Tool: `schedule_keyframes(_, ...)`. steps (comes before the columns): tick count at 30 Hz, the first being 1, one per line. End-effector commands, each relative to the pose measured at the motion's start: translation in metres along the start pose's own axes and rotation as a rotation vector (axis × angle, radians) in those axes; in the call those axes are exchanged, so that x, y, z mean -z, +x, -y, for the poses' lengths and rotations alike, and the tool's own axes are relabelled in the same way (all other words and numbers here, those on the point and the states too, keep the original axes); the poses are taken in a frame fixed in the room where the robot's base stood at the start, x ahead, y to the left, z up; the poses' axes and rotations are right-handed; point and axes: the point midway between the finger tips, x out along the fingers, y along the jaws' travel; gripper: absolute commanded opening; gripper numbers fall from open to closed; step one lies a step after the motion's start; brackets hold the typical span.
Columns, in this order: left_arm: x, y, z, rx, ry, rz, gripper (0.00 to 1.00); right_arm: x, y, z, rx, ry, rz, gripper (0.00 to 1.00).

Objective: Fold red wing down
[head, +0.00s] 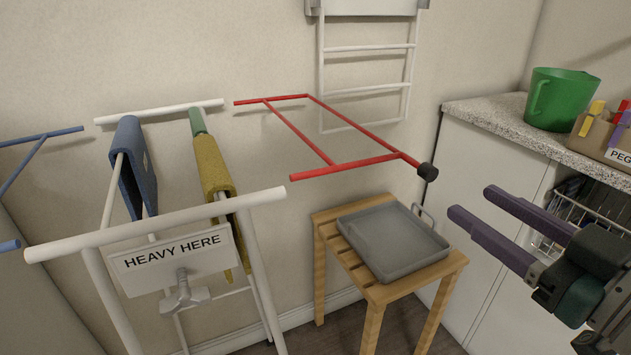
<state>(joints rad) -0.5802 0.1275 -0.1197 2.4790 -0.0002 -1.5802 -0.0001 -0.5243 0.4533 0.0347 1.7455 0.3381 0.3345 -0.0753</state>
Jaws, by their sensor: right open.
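The red wing (355,164) is a thin red bar frame in the head view, sticking out to the right of a white drying rack (155,222). It looks roughly level, raised above a wooden stool. A black knob (428,172) sits on its right front corner. My right gripper (468,205) comes in from the right, open and empty, with two purple fingers pointing left. Its fingertips are to the right of the black knob and a little lower in the picture, apart from it. My left gripper is not in view.
A wooden stool (375,291) holding a grey tray (392,240) stands below the wing. A blue wing (40,137) is at far left. Cloths hang on the rack by a "HEAVY HERE" sign (172,262). A counter (492,112) at right carries a green bucket (562,98).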

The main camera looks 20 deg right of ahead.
Motion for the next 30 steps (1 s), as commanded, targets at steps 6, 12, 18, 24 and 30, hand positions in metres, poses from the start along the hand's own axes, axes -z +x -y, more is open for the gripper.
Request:
schedule_keyframes(6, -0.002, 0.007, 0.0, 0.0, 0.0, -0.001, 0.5, -0.002, 0.013, -0.003, -0.007, -0.004, -0.023, 0.57)
schedule_keyframes(12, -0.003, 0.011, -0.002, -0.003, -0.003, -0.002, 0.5, -0.001, 0.05, -0.003, -0.007, -0.003, -0.024, 0.57)
schedule_keyframes(18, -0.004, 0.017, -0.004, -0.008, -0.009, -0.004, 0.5, -0.002, 0.082, -0.003, -0.006, -0.003, -0.021, 0.57)
schedule_keyframes(24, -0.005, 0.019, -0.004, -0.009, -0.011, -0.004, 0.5, -0.001, 0.097, -0.003, -0.005, -0.003, -0.02, 0.57)
schedule_keyframes(30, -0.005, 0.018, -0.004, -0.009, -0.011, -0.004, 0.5, -0.001, 0.099, -0.003, -0.005, -0.003, -0.018, 0.57)
